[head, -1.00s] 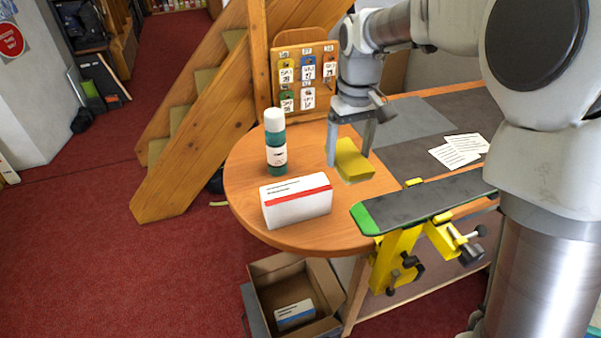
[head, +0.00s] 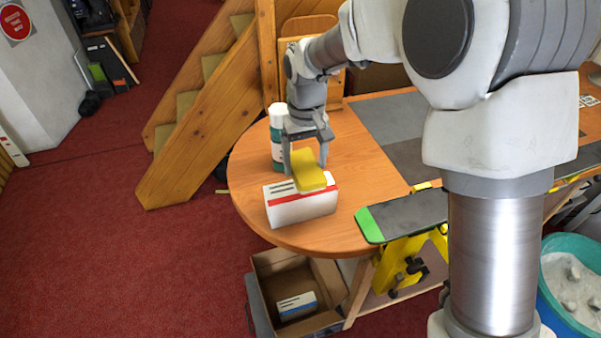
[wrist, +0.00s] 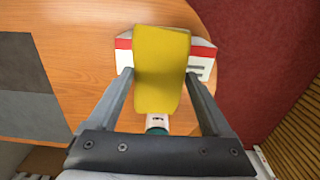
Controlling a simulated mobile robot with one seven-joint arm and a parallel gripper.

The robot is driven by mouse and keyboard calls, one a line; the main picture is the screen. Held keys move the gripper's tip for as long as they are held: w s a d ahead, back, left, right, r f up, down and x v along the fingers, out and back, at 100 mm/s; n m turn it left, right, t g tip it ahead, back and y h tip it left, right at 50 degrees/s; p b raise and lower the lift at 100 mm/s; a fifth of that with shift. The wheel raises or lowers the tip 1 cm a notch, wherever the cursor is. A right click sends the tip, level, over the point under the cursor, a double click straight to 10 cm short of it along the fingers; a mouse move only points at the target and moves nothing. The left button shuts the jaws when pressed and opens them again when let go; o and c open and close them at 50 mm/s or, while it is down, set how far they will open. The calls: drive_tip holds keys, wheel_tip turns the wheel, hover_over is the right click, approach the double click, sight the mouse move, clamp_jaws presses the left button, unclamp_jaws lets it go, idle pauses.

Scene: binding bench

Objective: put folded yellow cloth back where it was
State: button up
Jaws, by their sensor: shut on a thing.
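The folded yellow cloth (head: 308,174) is held between the fingers of my gripper (head: 305,165), which is shut on it. In the wrist view the cloth (wrist: 160,70) spans the space between the two fingertips. In the head view it overlaps the top of a white box with a red stripe (head: 300,208). In the wrist view it covers the middle of that box (wrist: 204,60). I cannot tell whether the cloth touches the box. The bare round end of the wooden table (head: 360,190) lies to the right.
A white-capped teal bottle (head: 277,135) stands behind the box, close to my gripper. A green-ended dark board on yellow clamps (head: 400,217) sits at the table's right front edge. An open cardboard box (head: 265,265) is on the floor. A grey mat (head: 395,115) lies further right.

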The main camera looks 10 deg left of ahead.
sight(301, 177)
drive_tip(key=shift+s+a+f, duration=0.15)
drive_tip(key=shift+a+f, duration=0.35)
drive_tip(key=shift+f+p, duration=0.35)
drive_tip(key=shift+f, duration=1.5)
drive_tip(key=shift+f, duration=0.2)
drive_tip(key=o, duration=1.1)
wheel_tip(301, 177, up, 12)
drive_tip(key=shift+r+b, duration=0.25)
drive_tip(key=shift+b, duration=0.1)
drive_tip(key=shift+d, duration=0.1)
